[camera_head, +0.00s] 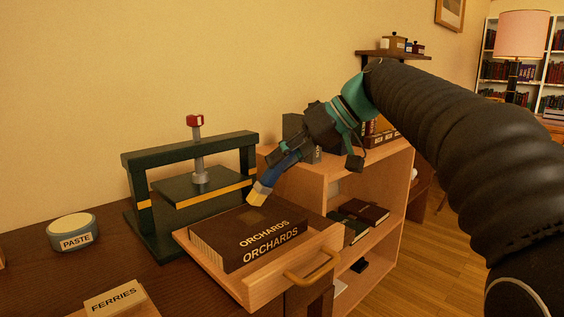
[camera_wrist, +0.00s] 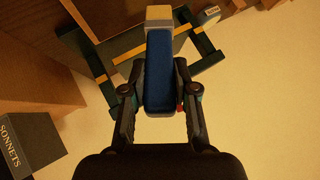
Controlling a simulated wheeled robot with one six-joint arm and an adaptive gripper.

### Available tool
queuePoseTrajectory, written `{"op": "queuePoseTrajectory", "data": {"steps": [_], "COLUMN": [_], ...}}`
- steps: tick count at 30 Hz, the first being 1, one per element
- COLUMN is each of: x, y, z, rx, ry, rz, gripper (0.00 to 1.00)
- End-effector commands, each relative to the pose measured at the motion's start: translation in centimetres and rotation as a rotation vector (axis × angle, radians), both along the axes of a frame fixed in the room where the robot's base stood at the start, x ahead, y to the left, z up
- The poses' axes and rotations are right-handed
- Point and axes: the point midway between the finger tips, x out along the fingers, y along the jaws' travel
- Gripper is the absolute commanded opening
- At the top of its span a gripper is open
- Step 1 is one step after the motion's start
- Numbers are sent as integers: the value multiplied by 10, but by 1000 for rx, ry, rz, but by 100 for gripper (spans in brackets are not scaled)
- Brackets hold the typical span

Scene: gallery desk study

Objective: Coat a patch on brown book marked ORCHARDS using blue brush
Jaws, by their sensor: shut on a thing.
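The brown book marked ORCHARDS (camera_head: 226,236) lies in a pulled-out wooden drawer (camera_head: 263,290), its lettering on the top and the front side. My gripper (camera_head: 299,148) is shut on the blue brush (camera_head: 273,176) and holds it tilted, bristles down to the left. The pale bristle tip is over the far part of the book; I cannot tell whether it touches. In the wrist view the blue brush (camera_wrist: 159,72) sits between the two fingers (camera_wrist: 160,98), its bristles at the top edge. The book's cover is not clearly seen there.
A dark green press (camera_head: 188,150) with a red knob stands just behind and left of the drawer. A paste tin (camera_head: 72,231) and a FERRIES block (camera_head: 115,298) are on the left. A SONNETS book (camera_wrist: 30,148) shows in the wrist view. A wooden shelf unit (camera_head: 385,200) stands right.

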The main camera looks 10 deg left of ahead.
Motion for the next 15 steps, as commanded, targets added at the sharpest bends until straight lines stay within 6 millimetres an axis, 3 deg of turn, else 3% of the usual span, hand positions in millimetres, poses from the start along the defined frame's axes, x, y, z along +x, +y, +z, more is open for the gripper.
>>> {"op": "queuePoseTrajectory", "data": {"steps": [3,15], "x": [0,0], "y": [0,0], "z": [16,46], "rx": [0,0], "ry": [0,-1], "rz": [0,1], "gripper": [0,0]}}
